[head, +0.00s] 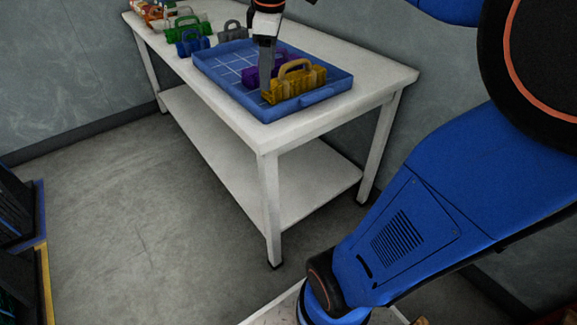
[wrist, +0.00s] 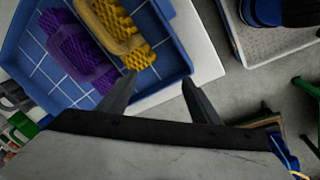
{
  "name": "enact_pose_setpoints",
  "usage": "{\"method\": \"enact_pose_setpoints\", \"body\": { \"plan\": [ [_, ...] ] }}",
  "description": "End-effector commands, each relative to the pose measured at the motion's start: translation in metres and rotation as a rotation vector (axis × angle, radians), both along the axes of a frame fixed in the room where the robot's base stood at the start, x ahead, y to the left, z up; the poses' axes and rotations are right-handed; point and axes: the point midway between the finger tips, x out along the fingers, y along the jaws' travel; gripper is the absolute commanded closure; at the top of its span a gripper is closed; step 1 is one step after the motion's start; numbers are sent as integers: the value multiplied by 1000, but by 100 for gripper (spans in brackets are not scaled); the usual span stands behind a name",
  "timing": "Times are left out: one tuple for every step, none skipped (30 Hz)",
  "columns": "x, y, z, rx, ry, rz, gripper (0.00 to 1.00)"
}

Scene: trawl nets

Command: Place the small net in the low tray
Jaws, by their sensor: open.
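The low blue tray (head: 222,72) has a white grid on its floor and lies on the white table; its rim also shows in the wrist view (wrist: 165,92). A yellow net with a handle (head: 297,84) sits in the tray near its front end, and a purple one (head: 250,76) sits beside it. Both show in the wrist view, yellow (wrist: 118,28) and purple (wrist: 82,52). My gripper (wrist: 158,90) is open and empty, over the tray's edge by the yellow net's end. In the head view my gripper (head: 266,92) partly hides the purple net. Which net is the small one, I cannot tell.
Beyond the tray on the table (head: 362,72) stand a grey net (head: 232,32), a blue net (head: 193,43), a green net (head: 186,22) and several small orange and white items (head: 150,10). A dark blue-and-yellow structure (head: 25,240) stands at the left. The floor between is clear.

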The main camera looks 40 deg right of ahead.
Motion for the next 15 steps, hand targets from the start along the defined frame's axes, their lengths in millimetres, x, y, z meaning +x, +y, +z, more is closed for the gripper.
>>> {"method": "enact_pose_setpoints", "body": {
  "plan": [
    [-17,9,-7,11,-19,-53,42],
    [-26,13,-12,18,-31,-89,42],
    [-38,19,-18,30,-45,-137,42],
    [-46,23,-24,39,-56,-174,42],
    [-55,26,-29,48,-66,-210,42],
    [-66,31,-37,61,-81,-258,42],
    [-74,35,-42,72,-92,-293,42],
    [-82,38,-48,83,-102,-329,42],
    [-93,42,-57,98,-116,-377,42],
    [-101,45,-63,111,-127,-411,42],
    [-110,48,-70,124,-136,-446,42],
    [-120,52,-79,141,-150,-493,42],
    [-128,54,-87,155,-158,-528,42],
    [-136,57,-94,169,-167,-561,42],
    [-145,59,-103,186,-179,-604,42]
  ]
}}
